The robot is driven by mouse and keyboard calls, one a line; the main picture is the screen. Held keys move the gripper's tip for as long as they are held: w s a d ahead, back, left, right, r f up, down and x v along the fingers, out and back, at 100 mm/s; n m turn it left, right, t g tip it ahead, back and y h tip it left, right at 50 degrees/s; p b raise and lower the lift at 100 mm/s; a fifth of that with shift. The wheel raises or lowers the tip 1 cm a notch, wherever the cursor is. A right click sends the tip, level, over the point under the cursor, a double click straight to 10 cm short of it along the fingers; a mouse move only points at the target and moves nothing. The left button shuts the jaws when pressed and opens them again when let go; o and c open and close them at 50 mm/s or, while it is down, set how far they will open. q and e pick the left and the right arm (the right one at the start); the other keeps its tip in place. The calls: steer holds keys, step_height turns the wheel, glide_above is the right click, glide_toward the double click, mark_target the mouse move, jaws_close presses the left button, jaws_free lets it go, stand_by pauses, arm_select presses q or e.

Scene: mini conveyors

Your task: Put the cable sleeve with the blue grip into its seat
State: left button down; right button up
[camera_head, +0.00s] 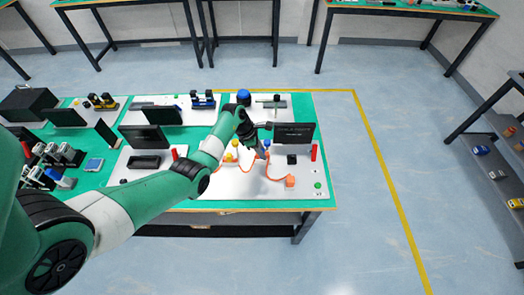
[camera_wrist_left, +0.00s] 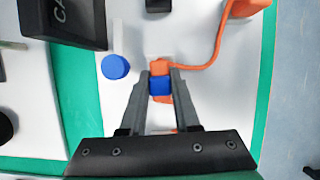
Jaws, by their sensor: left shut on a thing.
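The cable sleeve's blue grip (camera_wrist_left: 160,86) is between the two fingertips of my left gripper (camera_wrist_left: 160,82) in the left wrist view. The gripper is shut on it, with orange sleeve parts showing just above and below the blue. An orange cable (camera_wrist_left: 205,62) runs from it to an orange block (camera_wrist_left: 245,7). In the head view my left gripper (camera_head: 260,151) is low over the white board, and the orange block (camera_head: 290,182) is to its right. I cannot make out the seat clearly. My right gripper is not in view.
A round blue disc (camera_wrist_left: 116,67) lies left of the fingers in the wrist view. A dark sign (camera_head: 293,133) stands behind the gripper's right side. A black block (camera_head: 291,159) and a red post (camera_head: 314,152) stand on the right. Yellow parts (camera_head: 230,152) sit on the left.

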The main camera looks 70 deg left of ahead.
arm_select(q)
steer(key=shift+f, duration=0.2)
steer(key=shift+f+b, duration=0.75)
steer(key=shift+f, duration=0.15)
steer(key=c, duration=0.6)
jaws_free()
steer(key=shift+o, duration=0.2)
steer(key=p+v, duration=0.5)
steer(key=v, duration=0.6)
steer(key=shift+s+r, duration=0.2)
steer(key=shift+r, duration=0.15)
